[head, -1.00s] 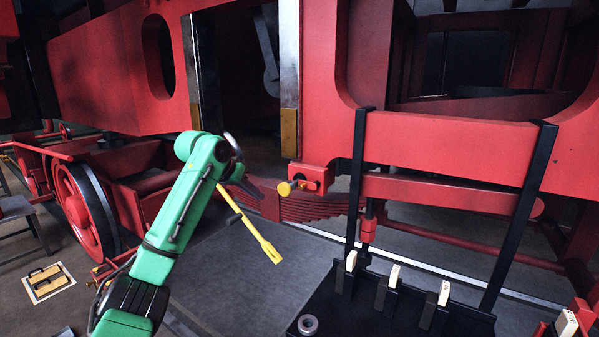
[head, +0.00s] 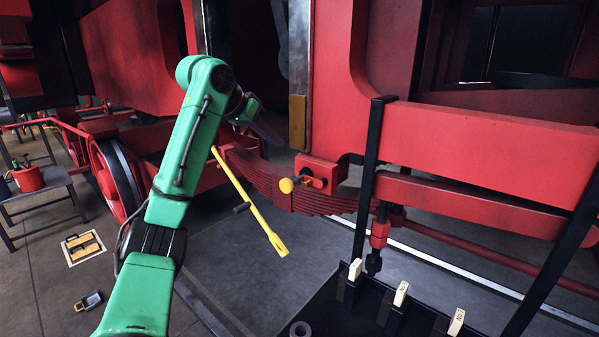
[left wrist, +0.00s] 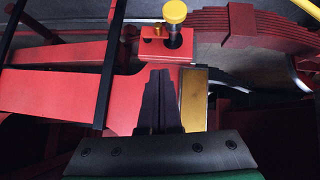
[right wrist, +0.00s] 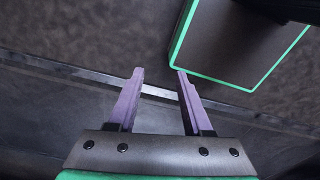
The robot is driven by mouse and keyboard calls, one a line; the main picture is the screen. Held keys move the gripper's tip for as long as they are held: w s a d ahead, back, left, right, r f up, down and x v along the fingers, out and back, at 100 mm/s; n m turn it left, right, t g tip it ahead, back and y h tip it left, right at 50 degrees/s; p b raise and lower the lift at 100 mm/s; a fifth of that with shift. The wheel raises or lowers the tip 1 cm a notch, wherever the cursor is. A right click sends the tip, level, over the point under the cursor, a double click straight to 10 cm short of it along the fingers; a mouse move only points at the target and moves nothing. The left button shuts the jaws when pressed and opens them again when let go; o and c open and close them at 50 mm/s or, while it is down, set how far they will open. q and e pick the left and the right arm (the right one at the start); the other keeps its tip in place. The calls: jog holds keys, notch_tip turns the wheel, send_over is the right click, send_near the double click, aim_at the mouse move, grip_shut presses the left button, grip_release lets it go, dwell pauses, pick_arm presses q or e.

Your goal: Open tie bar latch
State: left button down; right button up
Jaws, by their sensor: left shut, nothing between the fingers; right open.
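I cannot tell for certain which part is the tie bar latch. A yellow round knob (head: 286,186) sticks out of a red block (head: 318,170) on the red frame; the knob also shows at the top of the left wrist view (left wrist: 175,12). A long yellow lever (head: 240,195) with a flat end hangs at a slant left of it. My left gripper (head: 268,132) is shut and empty, above and left of the knob and apart from it. In the left wrist view its dark fingers (left wrist: 160,78) point toward the red block (left wrist: 160,48). My right gripper (right wrist: 158,75) is open and empty.
A leaf spring (head: 262,180) lies behind the lever. A black rack (head: 335,300) with pale labelled tags stands at lower right, its dark uprights crossing the red beam (head: 490,140). A green-edged dark panel (right wrist: 235,45) is near my right gripper. The floor below the lever is clear.

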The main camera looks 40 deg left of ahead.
pick_arm(q)
jog(key=p, duration=0.2)
send_near(309, 179)
jog(key=w+r, duration=0.1)
jog(key=w, duration=0.3)
jog(key=f, duration=0.3)
jog(key=f+p, duration=0.1)
jog(key=f, duration=0.1)
jog(key=shift+w+d, duration=0.1)
jog(key=shift+d, duration=0.2)
pick_arm(e)
jog(key=w+r, duration=0.2)
jog(key=r, duration=0.1)
